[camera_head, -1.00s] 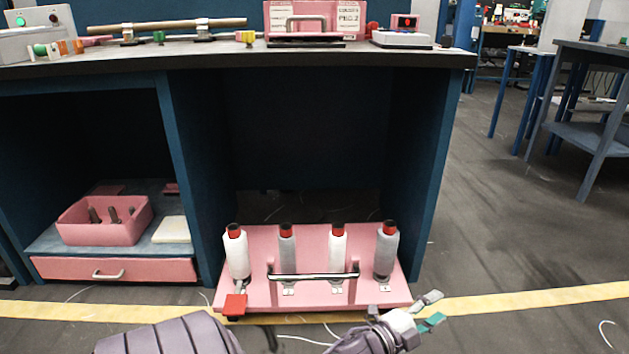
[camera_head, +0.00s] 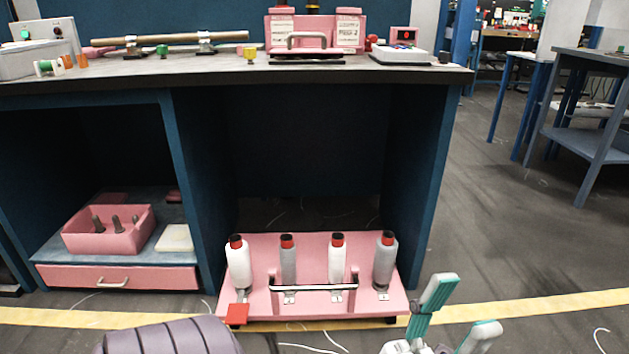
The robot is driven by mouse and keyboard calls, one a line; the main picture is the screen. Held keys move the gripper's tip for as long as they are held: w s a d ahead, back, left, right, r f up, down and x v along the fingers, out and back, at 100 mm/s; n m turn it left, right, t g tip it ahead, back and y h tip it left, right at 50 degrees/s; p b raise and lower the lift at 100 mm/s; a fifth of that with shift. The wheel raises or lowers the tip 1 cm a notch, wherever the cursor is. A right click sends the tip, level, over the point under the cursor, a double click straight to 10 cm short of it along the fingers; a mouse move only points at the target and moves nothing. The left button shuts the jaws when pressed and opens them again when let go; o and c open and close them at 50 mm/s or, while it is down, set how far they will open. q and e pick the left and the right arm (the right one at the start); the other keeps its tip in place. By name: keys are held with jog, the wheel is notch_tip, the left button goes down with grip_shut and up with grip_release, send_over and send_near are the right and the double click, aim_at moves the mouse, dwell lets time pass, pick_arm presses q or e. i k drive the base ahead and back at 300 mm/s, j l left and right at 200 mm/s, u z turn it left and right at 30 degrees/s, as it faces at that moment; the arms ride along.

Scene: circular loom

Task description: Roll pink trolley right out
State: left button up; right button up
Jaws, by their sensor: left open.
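The pink trolley (camera_head: 312,262) stands on the floor at the open front of the bench's right bay. It carries several white and grey bottles with red and black tops. A metal bar handle (camera_head: 313,288) crosses its front, and a red pedal-like block (camera_head: 237,314) sits at its front left corner. My left gripper (camera_head: 461,311) is open and empty, its teal-tipped fingers spread apart. It appears to the right of the trolley's front right corner, and I see no contact with the handle. My right gripper is not in view.
The bench (camera_head: 190,200) has side panels close to the trolley. A pink drawer (camera_head: 118,278) and a pink bin (camera_head: 85,240) are in the left bay. Yellow floor tape (camera_head: 520,308) runs past the trolley's front. Open floor lies to the right, with loose cables nearby.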

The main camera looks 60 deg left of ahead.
aim_at(313, 301)
jog(key=i+u, duration=0.1)
jog(key=u, duration=0.85)
jog(key=i+l+u, duration=0.1)
jog(key=u, duration=0.35)
